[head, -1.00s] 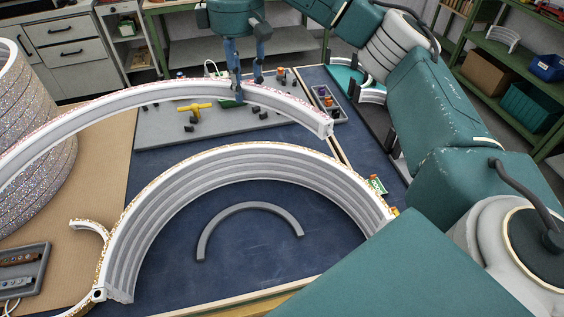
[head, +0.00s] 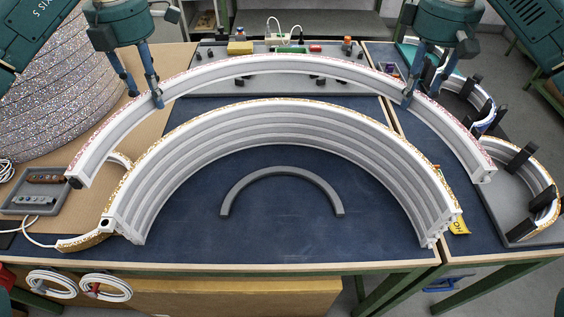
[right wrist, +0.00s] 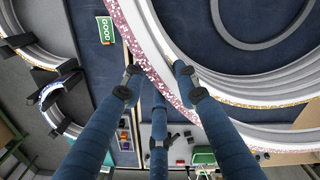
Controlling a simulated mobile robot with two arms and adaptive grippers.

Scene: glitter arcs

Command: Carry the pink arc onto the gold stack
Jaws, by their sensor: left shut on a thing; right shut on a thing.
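The pink arc (head: 275,68) is a long white half-ring with pink glitter on its outer edge. It is held level behind the gold stack (head: 283,126), its ends reaching beyond the stack's on both sides. The gold stack is several nested white arcs with gold glitter, lying on the dark blue table mat. My left gripper (head: 146,96) is shut on the pink arc's left part. My right gripper (head: 420,95) is shut on its right part. In the right wrist view the pink arc (right wrist: 142,55) passes between the fingers, beside the gold stack (right wrist: 262,98).
A small grey arc (head: 281,176) lies inside the gold stack's curve. A glittery cylinder (head: 55,75) stands at left, near a grey tray (head: 35,190). Smaller arcs stand in holders (head: 525,195) at right. A grey board (head: 300,60) with parts lies behind.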

